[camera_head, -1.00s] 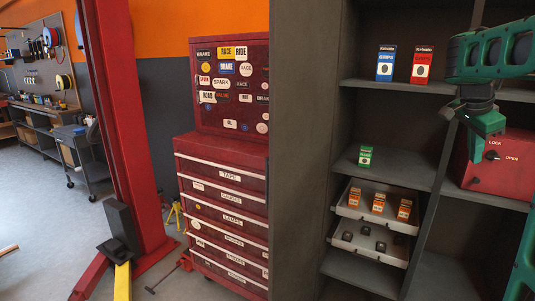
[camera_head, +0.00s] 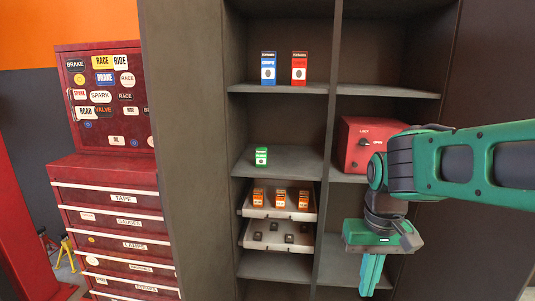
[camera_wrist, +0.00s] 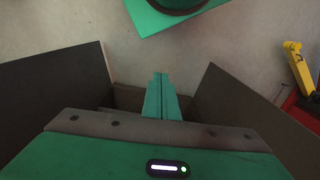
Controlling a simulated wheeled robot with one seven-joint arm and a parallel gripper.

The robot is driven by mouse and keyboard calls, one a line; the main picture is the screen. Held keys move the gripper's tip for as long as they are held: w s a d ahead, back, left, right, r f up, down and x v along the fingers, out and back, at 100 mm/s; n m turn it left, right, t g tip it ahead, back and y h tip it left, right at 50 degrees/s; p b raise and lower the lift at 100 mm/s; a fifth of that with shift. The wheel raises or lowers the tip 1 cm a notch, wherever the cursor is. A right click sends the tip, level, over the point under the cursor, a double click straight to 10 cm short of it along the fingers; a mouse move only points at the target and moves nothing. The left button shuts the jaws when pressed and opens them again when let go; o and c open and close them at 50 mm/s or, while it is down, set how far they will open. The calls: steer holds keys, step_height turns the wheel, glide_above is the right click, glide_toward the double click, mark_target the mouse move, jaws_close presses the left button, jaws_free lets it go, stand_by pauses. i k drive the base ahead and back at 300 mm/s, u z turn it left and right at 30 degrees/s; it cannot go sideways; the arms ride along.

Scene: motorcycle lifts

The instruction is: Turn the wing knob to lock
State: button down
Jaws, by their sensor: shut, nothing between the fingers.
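The red box (camera_head: 353,128) stands on a shelf in the right-hand column of the cabinet in the head view. My gripper (camera_head: 371,280) hangs below and in front of the box, fingers pointing down, apart from the knob. My arm covers the box's right side. In the wrist view my green fingers (camera_wrist: 160,85) are closed together and empty; the box and knob are not seen there.
Blue (camera_head: 268,69) and red cartons (camera_head: 299,69) stand on the upper shelf, and a green carton (camera_head: 261,156) on the middle one. Two pale trays (camera_head: 262,213) hold small items. A red tool cabinet (camera_head: 110,220) stands at the left. Grey floor shows in the wrist view.

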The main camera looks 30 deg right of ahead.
mark_target(363, 142)
steer(key=z, duration=1.3)
